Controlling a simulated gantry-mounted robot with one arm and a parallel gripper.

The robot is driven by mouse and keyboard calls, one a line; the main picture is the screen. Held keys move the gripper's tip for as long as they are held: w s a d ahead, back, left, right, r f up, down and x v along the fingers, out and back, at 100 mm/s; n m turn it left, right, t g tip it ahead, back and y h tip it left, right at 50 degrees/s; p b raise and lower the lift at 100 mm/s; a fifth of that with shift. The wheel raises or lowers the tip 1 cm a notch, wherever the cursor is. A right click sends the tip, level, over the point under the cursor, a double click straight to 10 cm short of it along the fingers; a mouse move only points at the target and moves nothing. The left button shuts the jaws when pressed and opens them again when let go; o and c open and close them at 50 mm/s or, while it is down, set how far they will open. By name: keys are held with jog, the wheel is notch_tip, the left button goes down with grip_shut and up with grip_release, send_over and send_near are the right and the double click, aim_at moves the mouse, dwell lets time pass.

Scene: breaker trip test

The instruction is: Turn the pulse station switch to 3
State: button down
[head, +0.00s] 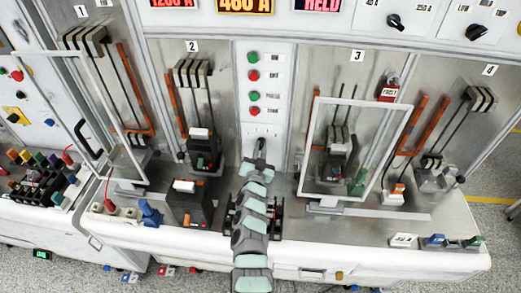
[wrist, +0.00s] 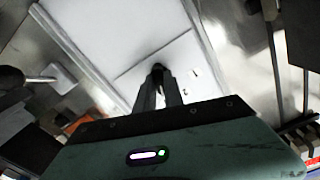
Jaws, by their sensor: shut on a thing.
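The pulse station switch appears to be the small dark knob (wrist: 157,69) on the lower part of the white centre panel (head: 280,75). In the wrist view my gripper (wrist: 158,88) is shut on it, with the fingers pointing at the panel face. In the head view my gripper (head: 261,146) is at the panel's lower end, below the column of green and red buttons. It hides most of the knob there, so I cannot tell which number it points to. Small white labels (wrist: 185,72) show beside the knob in the wrist view.
Bays 1 and 2 lie left of the panel, 3 and 4 right. A clear framed guard (head: 403,125) stands at bay 3, another (head: 98,75) at bay 1. A black breaker (head: 190,206) sits left of my arm. Two black knobs (head: 395,22) are at upper right.

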dwell(0.4)
jog(key=c, duration=1.4)
grip_release()
jog(key=shift+c, duration=0.2)
jog(key=s+a+p, duration=0.1)
jog(key=s, duration=0.9)
jog(key=shift+s+a+p, duration=0.15)
jog(key=shift+s+p, duration=0.25)
